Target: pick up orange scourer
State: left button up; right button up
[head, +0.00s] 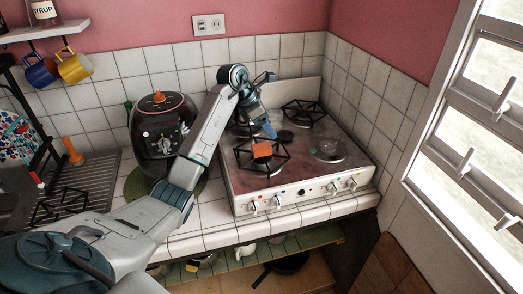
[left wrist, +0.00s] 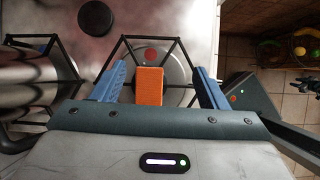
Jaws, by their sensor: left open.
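The orange scourer (head: 262,151) is a small orange block on the front left burner grate of the stove. In the left wrist view the scourer (left wrist: 149,86) lies between my two blue fingers, with a gap on each side. My left gripper (head: 270,130) is open, above and just behind the scourer in the head view; its spread fingers also show in the left wrist view (left wrist: 160,82). I cannot tell the exact height between the fingertips and the scourer. My right gripper is not in view.
The white stove (head: 350,178) has several black grates (head: 303,112) standing up around the burners. A tiled wall rises behind, and a window is at right.

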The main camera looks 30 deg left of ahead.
pick_arm(q)
jog(key=s+a+r+g+y, duration=0.1)
jog(key=s+a+g+y, duration=0.1)
jog(key=a, duration=0.2)
jog(key=b, duration=0.6)
send_over(261, 147)
jog(key=a, duration=0.2)
jog(key=f, duration=0.5)
jog(key=shift+s+d, duration=0.2)
jog(key=shift+s, duration=0.05)
jog(key=f+b, duration=0.2)
jog(key=shift+s+d+f+n, duration=0.1)
jog(key=shift+d+f+n, duration=0.2)
jog(key=shift+d+f, duration=0.1)
jog(key=shift+p+x, duration=0.55)
jog(key=shift+x, duration=0.3)
jog(key=shift+d+f, duration=0.1)
jog(key=shift+f, duration=0.25)
jog(key=c, duration=1.1)
